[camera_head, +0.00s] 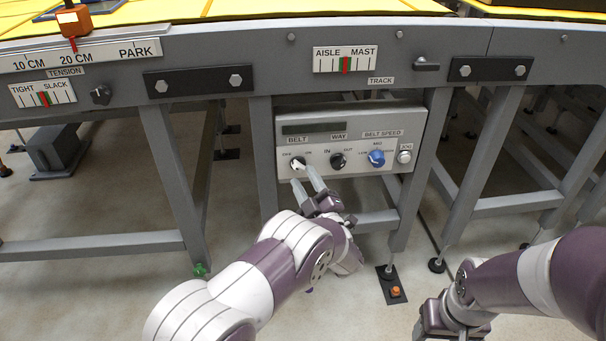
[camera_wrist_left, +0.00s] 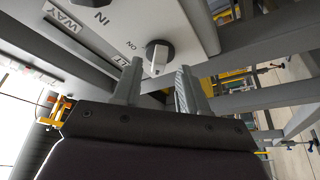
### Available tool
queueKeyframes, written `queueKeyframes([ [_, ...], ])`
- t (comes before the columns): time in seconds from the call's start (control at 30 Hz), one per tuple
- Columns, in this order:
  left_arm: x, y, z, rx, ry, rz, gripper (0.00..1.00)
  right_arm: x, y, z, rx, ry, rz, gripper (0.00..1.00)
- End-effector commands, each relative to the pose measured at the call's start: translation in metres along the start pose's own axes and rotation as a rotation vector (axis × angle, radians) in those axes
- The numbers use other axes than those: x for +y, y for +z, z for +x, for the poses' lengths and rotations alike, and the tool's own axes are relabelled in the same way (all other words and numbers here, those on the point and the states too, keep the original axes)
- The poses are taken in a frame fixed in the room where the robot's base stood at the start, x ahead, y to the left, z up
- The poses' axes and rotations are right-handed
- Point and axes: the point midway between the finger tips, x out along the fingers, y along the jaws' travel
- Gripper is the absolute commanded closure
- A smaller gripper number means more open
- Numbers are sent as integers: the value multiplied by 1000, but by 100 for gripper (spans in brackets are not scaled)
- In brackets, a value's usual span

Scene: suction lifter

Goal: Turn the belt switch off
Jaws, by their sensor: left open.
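The belt switch (camera_head: 298,163) is a dark round knob with a pale pointer bar, under the BELT label at the left of the grey control panel (camera_head: 350,115). It also shows in the left wrist view (camera_wrist_left: 158,56), just beyond the fingertips. My left gripper (camera_head: 308,180) is open just below the switch, one finger to each side of it in the wrist view (camera_wrist_left: 158,85). I cannot tell whether a finger touches the knob. My right gripper (camera_head: 450,325) is low at the right, its fingers cut off by the lower frame edge.
On the same panel are the black WAY knob (camera_head: 338,160), the blue BELT SPEED knob (camera_head: 376,158) and a pale JOG button (camera_head: 404,157). Grey frame legs (camera_head: 178,165) stand beside the panel. A small orange button (camera_head: 395,292) is on the floor plate below.

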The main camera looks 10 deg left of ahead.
Motion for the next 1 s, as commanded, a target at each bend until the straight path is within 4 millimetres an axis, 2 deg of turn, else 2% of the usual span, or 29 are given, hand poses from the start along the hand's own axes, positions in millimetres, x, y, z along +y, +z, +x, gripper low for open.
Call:
queueKeyframes([
  [0.03, 5, -3, -11, -5, 2, 1, 57, 0, -1, -10, 0, 0, 0, 39],
  [0.2, 5, -3, -59, -5, 3, 2, 57, 0, -3, -25, 0, 0, 0, 39],
  [0.3, 4, -2, -83, -5, 3, 2, 57, 0, -4, -30, 0, 0, 0, 39],
  [0.4, 2, -1, -98, -3, 1, -1, 57, 0, -4, -32, 0, 0, 0, 39],
  [0.53, 1, -1, -107, -1, 1, 0, 57, 0, -4, -33, 0, 0, 0, 39],
  [1.0, 0, 0, -107, -4, -2, 9, 57, 0, -4, -32, 0, 0, 0, 39],
])
